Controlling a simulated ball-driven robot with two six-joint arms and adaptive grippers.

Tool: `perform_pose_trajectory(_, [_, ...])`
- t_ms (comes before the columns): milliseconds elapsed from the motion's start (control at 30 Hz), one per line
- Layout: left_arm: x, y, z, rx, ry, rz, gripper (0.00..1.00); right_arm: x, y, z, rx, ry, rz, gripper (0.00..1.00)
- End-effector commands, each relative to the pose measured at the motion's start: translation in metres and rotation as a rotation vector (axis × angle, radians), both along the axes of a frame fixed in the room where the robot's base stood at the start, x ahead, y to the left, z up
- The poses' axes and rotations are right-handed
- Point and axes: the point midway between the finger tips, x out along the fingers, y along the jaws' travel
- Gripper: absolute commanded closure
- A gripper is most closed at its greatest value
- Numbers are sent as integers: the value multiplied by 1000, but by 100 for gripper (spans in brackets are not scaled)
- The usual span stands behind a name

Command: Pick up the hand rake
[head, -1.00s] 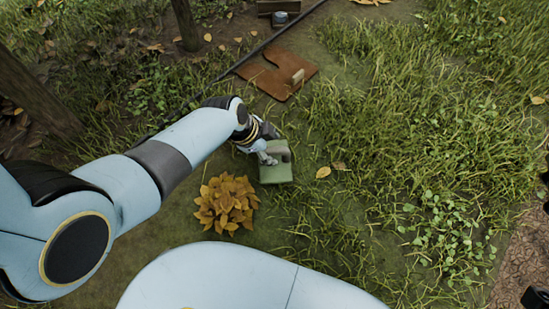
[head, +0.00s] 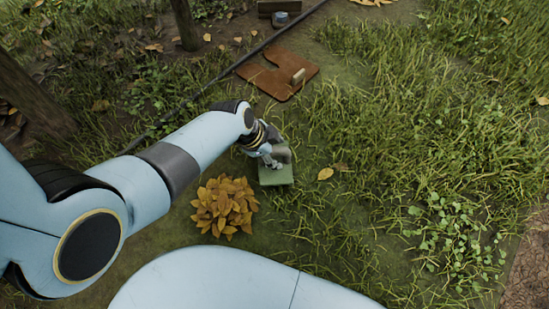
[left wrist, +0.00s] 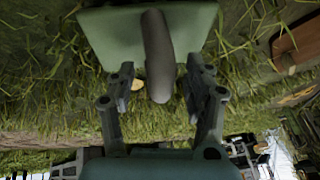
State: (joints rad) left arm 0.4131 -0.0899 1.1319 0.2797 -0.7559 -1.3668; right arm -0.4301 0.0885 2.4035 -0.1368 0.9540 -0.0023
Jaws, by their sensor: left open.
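A grey rounded handle (head: 281,153), which I take to be the hand rake's, stands over a flat green block (head: 276,175) on the grass. No tines show. In the left wrist view the handle (left wrist: 158,55) points toward me from the green block (left wrist: 100,35). My left gripper (head: 268,160) is at the handle in the head view. In the left wrist view its fingers (left wrist: 160,80) are open, one on each side of the handle, with gaps beside it. My right gripper is not in view.
A clump of orange-yellow leaves (head: 225,206) lies just left of and nearer than the green block. A brown flat piece (head: 278,73) lies beyond it, beside a long dark pole (head: 235,65). Tree trunks (head: 185,25) stand at the upper left. Grass to the right is open.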

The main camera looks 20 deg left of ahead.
Motion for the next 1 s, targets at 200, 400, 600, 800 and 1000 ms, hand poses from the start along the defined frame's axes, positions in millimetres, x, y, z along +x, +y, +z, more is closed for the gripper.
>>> perform_pose_trajectory(200, [0, 0, 0, 0, 0, 0, 62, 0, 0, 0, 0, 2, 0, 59])
perform_pose_trajectory(400, [0, 0, 0, 0, 0, 0, 88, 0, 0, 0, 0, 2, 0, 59])
perform_pose_trajectory(600, [0, 0, 0, 0, 1, 0, 100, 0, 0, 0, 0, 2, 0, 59])
perform_pose_trajectory(800, [-1, 0, 0, 0, 1, 0, 100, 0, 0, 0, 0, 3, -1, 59])
perform_pose_trajectory(1000, [0, 0, 0, 0, 1, 0, 100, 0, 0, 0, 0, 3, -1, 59])
